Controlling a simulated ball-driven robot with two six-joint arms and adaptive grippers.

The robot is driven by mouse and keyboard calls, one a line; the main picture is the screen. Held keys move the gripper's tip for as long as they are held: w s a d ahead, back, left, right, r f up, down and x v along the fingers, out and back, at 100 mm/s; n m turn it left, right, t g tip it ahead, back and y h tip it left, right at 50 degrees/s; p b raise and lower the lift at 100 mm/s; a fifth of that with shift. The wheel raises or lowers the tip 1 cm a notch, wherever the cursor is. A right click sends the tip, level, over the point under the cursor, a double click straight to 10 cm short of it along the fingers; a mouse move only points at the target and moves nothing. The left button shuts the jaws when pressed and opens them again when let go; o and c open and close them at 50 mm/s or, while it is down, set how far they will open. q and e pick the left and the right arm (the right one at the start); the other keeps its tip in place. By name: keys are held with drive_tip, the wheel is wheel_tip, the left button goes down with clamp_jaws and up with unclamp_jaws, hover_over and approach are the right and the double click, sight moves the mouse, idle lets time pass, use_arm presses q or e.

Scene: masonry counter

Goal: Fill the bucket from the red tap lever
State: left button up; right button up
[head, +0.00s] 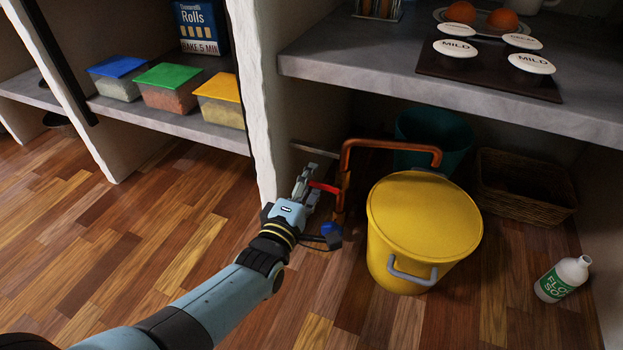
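The red tap lever (325,187) sticks out to the left from an upright copper pipe (343,180) beneath the counter. My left gripper (309,184) is at the lever's left end, its fingers beside or touching it; whether they are closed on it is unclear. The pipe bends right and its spout ends in front of a teal bucket (440,128), which stands at the back under the counter, partly hidden. Its inside and any water cannot be made out. My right gripper is out of view.
A lidded yellow bin (424,215) with a grey handle stands in front of the pipe. A blue round part (331,229) is low by the pipe. A wicker basket (525,187) and a white bottle (562,279) are at right. A white wall (262,110) stands left of the gripper.

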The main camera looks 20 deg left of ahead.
use_arm(q)
drive_tip(key=c, duration=0.8)
drive_tip(key=shift+s+f, duration=0.1)
drive_tip(key=shift+f, duration=0.1)
